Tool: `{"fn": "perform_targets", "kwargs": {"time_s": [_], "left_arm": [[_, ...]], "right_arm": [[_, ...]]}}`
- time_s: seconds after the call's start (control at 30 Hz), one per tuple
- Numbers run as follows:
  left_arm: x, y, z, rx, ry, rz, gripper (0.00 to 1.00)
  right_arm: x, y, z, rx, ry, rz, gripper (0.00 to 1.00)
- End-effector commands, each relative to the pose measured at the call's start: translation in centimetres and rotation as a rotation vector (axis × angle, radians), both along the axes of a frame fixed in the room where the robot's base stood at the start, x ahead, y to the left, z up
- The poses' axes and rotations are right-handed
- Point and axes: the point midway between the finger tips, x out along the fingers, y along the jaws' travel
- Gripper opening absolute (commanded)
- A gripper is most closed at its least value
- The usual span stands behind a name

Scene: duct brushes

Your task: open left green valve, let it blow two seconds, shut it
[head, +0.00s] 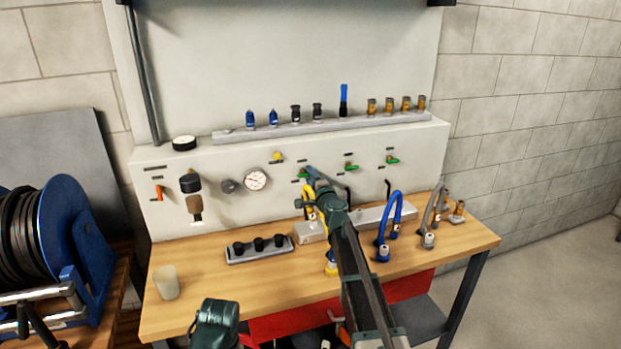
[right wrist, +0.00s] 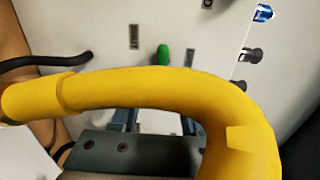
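The left green valve (head: 302,175) is a small green lever on the pale panel, partly hidden by my right gripper in the head view. In the right wrist view its handle (right wrist: 163,54) points upright, seen end-on between two small labels. My right gripper (head: 310,174) is close in front of it. In the right wrist view the fingers (right wrist: 158,122) stand apart with bare panel showing between them. Whether they touch the lever is hidden. A yellow hose (right wrist: 150,88) crosses in front of the fingers. My left gripper does not show; only part of that arm is at the bottom.
Two more green valves (head: 350,167) (head: 392,160) are to the right. A gauge (head: 256,180) and an orange lever (head: 159,192) are left. Blue hose (head: 398,212), black-fitting tray (head: 243,256) and cup (head: 166,283) stand on the wooden bench (head: 215,282).

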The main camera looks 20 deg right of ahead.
Motion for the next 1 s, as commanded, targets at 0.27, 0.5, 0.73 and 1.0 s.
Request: {"fn": "perform_targets", "kwargs": {"time_s": [0.27, 0.5, 0.73, 1.0], "left_arm": [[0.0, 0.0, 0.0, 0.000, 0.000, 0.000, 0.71], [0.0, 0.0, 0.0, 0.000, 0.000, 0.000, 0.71], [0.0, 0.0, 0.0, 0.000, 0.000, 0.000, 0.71], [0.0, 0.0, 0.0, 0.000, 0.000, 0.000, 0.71]], "right_arm": [[0.0, 0.0, 0.0, -0.001, 0.000, 0.000, 0.46], [-1.3, 0.0, 0.0, -0.001, 0.000, -0.001, 0.46], [-5.0, -0.2, 0.0, -0.001, 0.000, -0.001, 0.46], [-11.0, -0.3, 0.0, -0.001, 0.000, -0.001, 0.46]]}}
